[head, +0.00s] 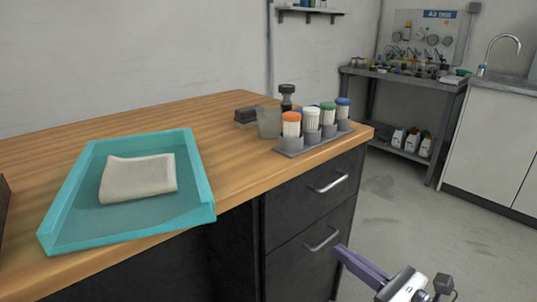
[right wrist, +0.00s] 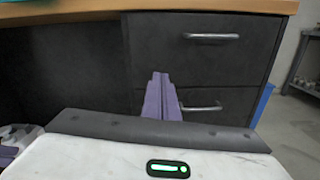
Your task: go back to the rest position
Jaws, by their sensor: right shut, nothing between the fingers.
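My right gripper (head: 343,255) is at the lower right of the head view, in front of the dark drawer cabinet and below the table top. Its purple fingers also show in the right wrist view (right wrist: 160,92), closed together with nothing between them. My left gripper is not in the head view.
A wooden table (head: 226,166) holds a teal tray (head: 62,222) with a folded cloth (head: 138,178), a rack (head: 291,151) of several capped tubes and a dark stamp-like object (head: 287,97). The dark cabinet (head: 312,208) has two handled drawers. Open floor (head: 398,220) lies to the right.

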